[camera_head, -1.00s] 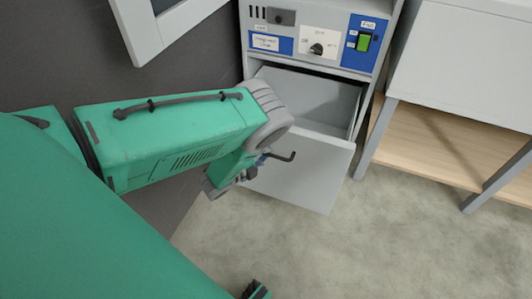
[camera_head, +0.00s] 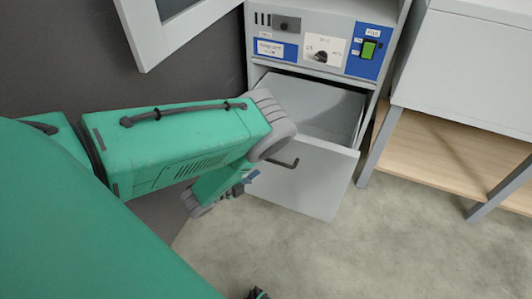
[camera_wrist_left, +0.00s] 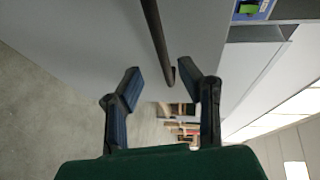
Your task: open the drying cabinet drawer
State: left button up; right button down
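The drying cabinet drawer (camera_head: 310,178) is a light grey box, pulled well out of the cabinet with its inside showing. Its dark bar handle (camera_head: 285,163) sticks out from the front, partly hidden by my arm. In the left wrist view the handle (camera_wrist_left: 157,40) runs down from the top, its end between or just beyond the fingertips. My left gripper (camera_head: 249,178) is below and left of the handle in the head view, largely hidden by my forearm. In the left wrist view my left gripper (camera_wrist_left: 160,74) has its fingers spread, with nothing clamped.
Above the drawer is a control panel (camera_head: 320,48) with a dial and a green switch. A white-topped table (camera_head: 465,70) with a wooden lower shelf stands close on the right. A dark wall is at the left. The floor (camera_head: 340,255) before the drawer is clear.

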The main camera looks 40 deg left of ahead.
pick_arm(q)
jog(key=v, duration=0.5)
jog(key=shift+s+a, duration=0.15)
jog(key=shift+s, duration=0.2)
